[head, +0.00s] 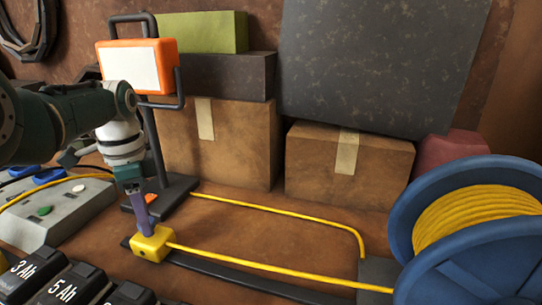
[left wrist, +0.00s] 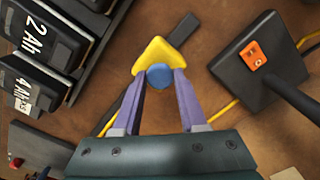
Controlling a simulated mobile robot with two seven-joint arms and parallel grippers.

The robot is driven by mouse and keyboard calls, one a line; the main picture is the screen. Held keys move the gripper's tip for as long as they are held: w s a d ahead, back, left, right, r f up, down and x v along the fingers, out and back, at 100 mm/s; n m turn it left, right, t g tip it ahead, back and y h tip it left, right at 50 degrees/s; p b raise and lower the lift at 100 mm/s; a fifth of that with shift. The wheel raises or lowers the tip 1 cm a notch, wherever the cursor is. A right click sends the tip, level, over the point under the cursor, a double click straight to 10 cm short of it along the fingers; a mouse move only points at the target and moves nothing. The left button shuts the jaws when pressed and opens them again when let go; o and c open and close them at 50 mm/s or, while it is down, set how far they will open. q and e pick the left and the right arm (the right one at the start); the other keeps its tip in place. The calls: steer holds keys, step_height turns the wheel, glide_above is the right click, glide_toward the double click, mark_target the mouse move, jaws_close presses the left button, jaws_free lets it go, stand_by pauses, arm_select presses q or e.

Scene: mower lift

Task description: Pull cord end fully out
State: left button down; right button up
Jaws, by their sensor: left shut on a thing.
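The yellow cord end (head: 153,244) is a blocky plug low in the left middle of the head view. My left gripper (head: 145,226) points down with its purple fingers shut on it. In the left wrist view, the yellow plug (left wrist: 160,54) with a round blue part (left wrist: 159,77) sits between the fingertips. The yellow cord (head: 270,267) runs from the plug rightward toward the blue reel (head: 440,180), which carries wound yellow cord. The plug is beside a dark strip (head: 215,270); whether it touches it is unclear. My right gripper is out of view.
An orange work light (head: 167,62) stands on a dark base (head: 178,190) behind the gripper. A second yellow cord stretch (head: 290,213) lies behind. Cardboard boxes (head: 235,140) line the back. A grey power strip (head: 60,215) and black batteries (head: 65,285) are at left.

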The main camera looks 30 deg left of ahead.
arm_select(q)
steer(key=a, duration=0.1)
steer(key=a+b, duration=0.1)
steer(key=a, duration=0.1)
steer(key=shift+s+a+f+b, duration=0.1)
steer(key=shift+s+a+b, duration=0.2)
steer(key=shift+s, duration=0.1)
steer(key=shift+s+a, duration=0.1)
steer(key=shift+a, duration=0.2)
steer(key=shift+c, duration=2.2)
jaws_free()
steer(key=shift+a, duration=0.1)
step_height(320, 180, up, 10)
steer(key=p, duration=0.4)
